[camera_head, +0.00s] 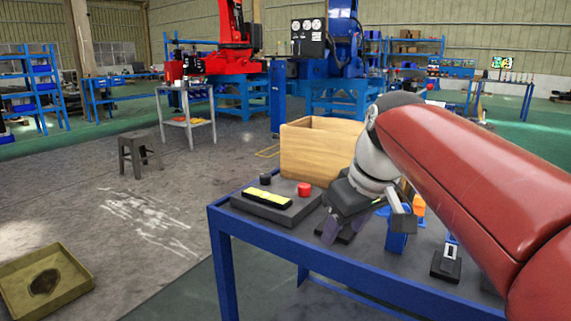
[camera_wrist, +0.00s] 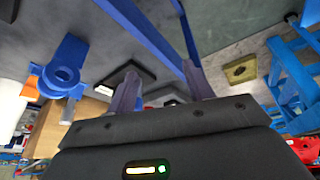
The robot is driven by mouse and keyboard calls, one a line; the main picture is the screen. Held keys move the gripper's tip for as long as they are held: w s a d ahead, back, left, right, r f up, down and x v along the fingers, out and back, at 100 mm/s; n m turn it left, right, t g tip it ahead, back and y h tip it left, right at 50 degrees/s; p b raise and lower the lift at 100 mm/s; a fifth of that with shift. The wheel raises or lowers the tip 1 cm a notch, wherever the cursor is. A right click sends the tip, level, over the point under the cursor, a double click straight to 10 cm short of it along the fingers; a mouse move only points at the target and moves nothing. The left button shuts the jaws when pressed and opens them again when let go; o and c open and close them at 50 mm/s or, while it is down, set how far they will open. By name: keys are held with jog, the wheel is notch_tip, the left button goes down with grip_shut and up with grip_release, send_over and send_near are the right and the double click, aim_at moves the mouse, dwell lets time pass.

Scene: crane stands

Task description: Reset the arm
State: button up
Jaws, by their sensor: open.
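My red arm reaches in from the right in the head view. My gripper (camera_head: 362,222) hangs low over the near part of a blue-framed table (camera_head: 262,233). Its two fingers are apart with nothing visible between them. In the wrist view my gripper (camera_wrist: 161,90) also shows open fingers, with the table's blue edge behind them. A blue holder (camera_head: 397,240) stands just right of the gripper in the head view. It shows at the left in the wrist view (camera_wrist: 58,78). I cannot tell whether a finger touches it.
A wooden box (camera_head: 310,153) and a dark control box (camera_head: 266,210) with a red button (camera_head: 304,189) stand on the table. A small black block (camera_head: 446,264) lies at right. A stool (camera_head: 138,153) and a yellowish tray (camera_head: 80,286) are on the floor, mostly clear at left.

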jog(key=s+d+f+m+h, duration=0.1)
jog(key=s+d+f+m, duration=0.1)
jog(key=s+f, duration=0.5)
jog(key=s+d+f+m+t+h, duration=0.1)
jog(key=s+d+f+m, duration=0.2)
jog(key=s+f, duration=0.5)
jog(key=shift+s+f+m+t, duration=0.3)
jog(key=shift+f+m, duration=0.25)
jog(key=shift+m, duration=0.15)
jog(key=shift+d, duration=0.1)
